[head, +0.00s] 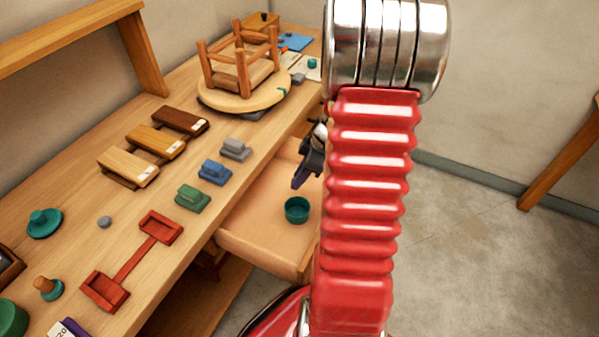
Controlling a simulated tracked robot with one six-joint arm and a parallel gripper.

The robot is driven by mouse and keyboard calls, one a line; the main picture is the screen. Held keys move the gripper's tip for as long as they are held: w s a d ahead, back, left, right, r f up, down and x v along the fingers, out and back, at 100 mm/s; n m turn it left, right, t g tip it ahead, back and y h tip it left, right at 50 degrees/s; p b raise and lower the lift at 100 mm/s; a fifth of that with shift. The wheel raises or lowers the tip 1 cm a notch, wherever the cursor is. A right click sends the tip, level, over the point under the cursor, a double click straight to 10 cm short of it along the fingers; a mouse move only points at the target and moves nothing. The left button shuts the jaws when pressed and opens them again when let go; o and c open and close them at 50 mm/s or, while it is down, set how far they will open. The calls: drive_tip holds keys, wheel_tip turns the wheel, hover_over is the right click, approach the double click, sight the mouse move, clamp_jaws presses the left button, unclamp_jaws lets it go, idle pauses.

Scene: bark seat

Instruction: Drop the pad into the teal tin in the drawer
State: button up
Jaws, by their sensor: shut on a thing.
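The teal tin (297,210) stands upright on the floor of the open drawer (262,235), toward its right side; no pad shows inside it. My gripper (303,174) is above the drawer, beyond the tin in the picture and apart from it, pointing down. It is shut on the pad, but the pad itself is hard to make out among the dark fingers. My red arm hides part of the gripper and the drawer's right side. A small grey disc (104,222) lies on the bench.
The bench (60,215) left of the drawer holds green (192,198), blue (215,173) and grey (236,149) blocks, a red two-ended tray (134,260) and wooden blocks (154,141). An upturned stool (240,75) rests on a round board behind. The drawer around the tin is clear.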

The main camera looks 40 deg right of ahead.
drive_tip(key=shift+f, duration=2.05)
drive_tip(key=o, duration=1.1)
drive_tip(key=shift+r, duration=0.1)
drive_tip(key=v, duration=1.3)
drive_tip(key=shift+r, duration=0.25)
